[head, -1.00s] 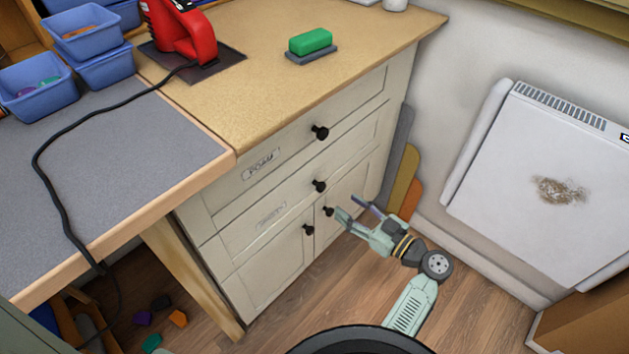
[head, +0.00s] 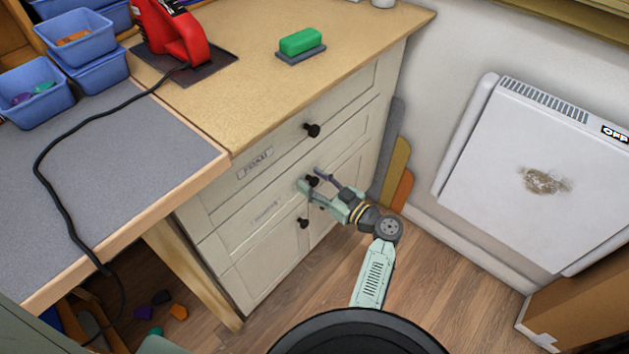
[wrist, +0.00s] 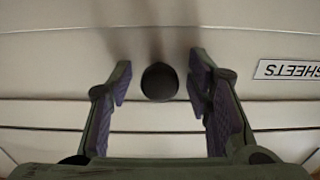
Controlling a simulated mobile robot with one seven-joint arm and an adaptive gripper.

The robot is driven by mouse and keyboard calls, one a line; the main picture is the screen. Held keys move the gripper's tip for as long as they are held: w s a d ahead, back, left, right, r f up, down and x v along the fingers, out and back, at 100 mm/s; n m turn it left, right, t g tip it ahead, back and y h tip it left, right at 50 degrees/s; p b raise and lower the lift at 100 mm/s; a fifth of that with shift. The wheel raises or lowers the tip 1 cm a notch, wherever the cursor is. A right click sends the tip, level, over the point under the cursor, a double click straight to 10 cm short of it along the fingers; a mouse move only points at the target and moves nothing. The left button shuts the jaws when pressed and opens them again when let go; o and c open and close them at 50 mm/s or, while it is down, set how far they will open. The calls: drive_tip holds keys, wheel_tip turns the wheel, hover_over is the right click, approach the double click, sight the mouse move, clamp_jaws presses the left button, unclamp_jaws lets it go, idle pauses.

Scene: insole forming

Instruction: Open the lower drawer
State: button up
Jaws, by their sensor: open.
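The lower drawer (head: 262,209) is the second front down in the cream cabinet, and it looks shut. Its label reads "SHEETS" in the wrist view, upside down. Its round black knob (head: 313,181) also shows in the wrist view (wrist: 160,82), where it sits between my finger pads with a gap on each side. My gripper (head: 314,178) is open at this knob, one finger on either side of it. I cannot tell exactly how deep the knob sits between the fingers.
The upper drawer, with its knob (head: 312,130), is shut above. A cupboard knob (head: 303,223) is just below my gripper. A white heater (head: 545,175) hangs on the right wall, and a cardboard box (head: 580,310) stands at the lower right.

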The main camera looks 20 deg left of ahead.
drive_tip(key=shift+c, duration=0.6)
clamp_jaws()
